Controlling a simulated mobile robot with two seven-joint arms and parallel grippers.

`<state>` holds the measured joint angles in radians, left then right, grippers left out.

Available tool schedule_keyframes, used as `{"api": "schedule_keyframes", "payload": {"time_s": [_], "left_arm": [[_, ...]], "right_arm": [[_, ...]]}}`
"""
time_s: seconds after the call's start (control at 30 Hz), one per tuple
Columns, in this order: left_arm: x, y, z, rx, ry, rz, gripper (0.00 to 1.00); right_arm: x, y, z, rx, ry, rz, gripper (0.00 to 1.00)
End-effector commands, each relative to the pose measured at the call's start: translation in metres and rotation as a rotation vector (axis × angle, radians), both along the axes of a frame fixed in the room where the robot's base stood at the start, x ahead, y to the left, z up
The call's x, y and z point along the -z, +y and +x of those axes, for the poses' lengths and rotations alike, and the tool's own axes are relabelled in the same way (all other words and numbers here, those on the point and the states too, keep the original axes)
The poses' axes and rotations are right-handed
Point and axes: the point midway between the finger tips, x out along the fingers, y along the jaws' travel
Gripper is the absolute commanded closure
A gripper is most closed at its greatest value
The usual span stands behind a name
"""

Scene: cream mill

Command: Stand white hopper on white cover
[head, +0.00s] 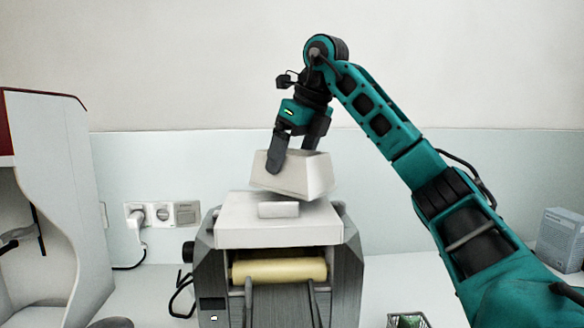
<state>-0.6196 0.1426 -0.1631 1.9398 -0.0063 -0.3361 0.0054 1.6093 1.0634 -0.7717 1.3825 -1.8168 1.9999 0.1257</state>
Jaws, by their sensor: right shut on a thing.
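My right gripper (291,150) is shut on the white hopper (305,178), a pale tapered box, gripping it from above. The hopper is tilted a little and sits just over the white cover (280,231); I cannot tell whether the two touch. The white cover is a flat white block on top of the grey mill (345,270), with a small raised block on its front. The mill shows a cream roller (279,270) below the cover. My left gripper is not in view.
A white machine with a red top edge (60,180) stands at the left. Wall sockets (162,214) with a plugged-in cable are behind. A small wire basket (408,320) with something green is at the front right, and a pale blue box (560,240) at the far right.

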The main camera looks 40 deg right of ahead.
Motion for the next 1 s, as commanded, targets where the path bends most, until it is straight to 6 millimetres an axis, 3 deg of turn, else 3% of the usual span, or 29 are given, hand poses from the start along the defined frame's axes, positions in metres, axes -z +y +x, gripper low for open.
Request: {"api": "schedule_keyframes", "payload": {"time_s": [0.2, 0.57, 0.6, 0.73, 1.0], "left_arm": [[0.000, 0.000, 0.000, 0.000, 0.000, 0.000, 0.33], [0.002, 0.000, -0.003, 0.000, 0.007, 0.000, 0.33], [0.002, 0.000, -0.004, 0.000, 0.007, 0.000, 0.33], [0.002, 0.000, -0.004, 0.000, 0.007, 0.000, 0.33], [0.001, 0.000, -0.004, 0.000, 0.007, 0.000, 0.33]], "right_arm": [[0.022, 0.000, 0.000, 0.000, 0.001, 0.000, 0.50], [0.024, 0.000, 0.000, 0.000, 0.001, 0.000, 0.50], [0.025, 0.000, 0.000, 0.000, 0.002, 0.000, 0.13], [0.025, 0.000, 0.000, 0.000, 0.002, 0.000, 0.01], [0.023, 0.000, 0.000, -0.001, 0.001, 0.000, 0.00]]}}
